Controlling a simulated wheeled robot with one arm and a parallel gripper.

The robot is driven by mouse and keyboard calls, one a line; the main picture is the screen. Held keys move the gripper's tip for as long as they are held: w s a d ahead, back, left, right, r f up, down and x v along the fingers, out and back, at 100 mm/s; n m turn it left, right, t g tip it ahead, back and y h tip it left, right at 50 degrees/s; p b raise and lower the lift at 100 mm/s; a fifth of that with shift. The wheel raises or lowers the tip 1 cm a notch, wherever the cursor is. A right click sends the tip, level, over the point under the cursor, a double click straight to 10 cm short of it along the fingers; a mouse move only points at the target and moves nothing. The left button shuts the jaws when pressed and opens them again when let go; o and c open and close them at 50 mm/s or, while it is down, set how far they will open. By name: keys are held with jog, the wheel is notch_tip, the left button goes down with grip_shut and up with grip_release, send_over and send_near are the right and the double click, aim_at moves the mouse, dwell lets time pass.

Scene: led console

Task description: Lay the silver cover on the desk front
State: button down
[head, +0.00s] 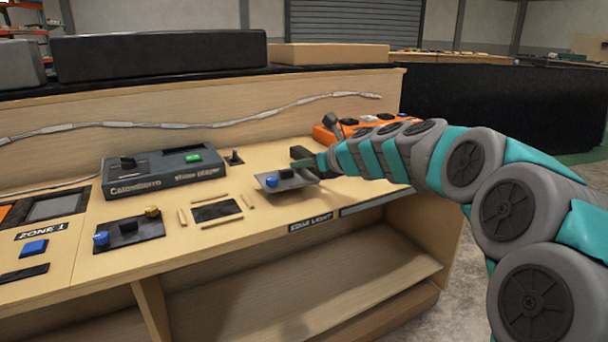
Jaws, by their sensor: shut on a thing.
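A thin silver-grey plate, which looks like the silver cover (302,181), is at the front of the wooden desk (255,228), above the EDGE LIGHT label. A blue knob and a small dark block show on or just in front of it; I cannot tell which. My gripper (303,163) is shut on the silver cover, at its back edge. The cover looks slightly tilted. Whether it touches the desk top is unclear. The fingertips are small and partly hidden by the arm.
Left of the cover, a black rectangle (217,211) lies between several thin wooden strips. Further left are a panel with a blue knob (101,239) and a dark player box (165,172). An orange unit (324,133) stands behind my arm. Open shelves lie below.

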aim_at(308, 174)
notch_tip(308, 174, down, 3)
jog(key=shift+r, duration=0.1)
jog(key=c, duration=0.6)
grip_release()
jog(key=shift+c, duration=0.2)
jog(key=v, duration=1.2)
jog(key=shift+a, duration=0.1)
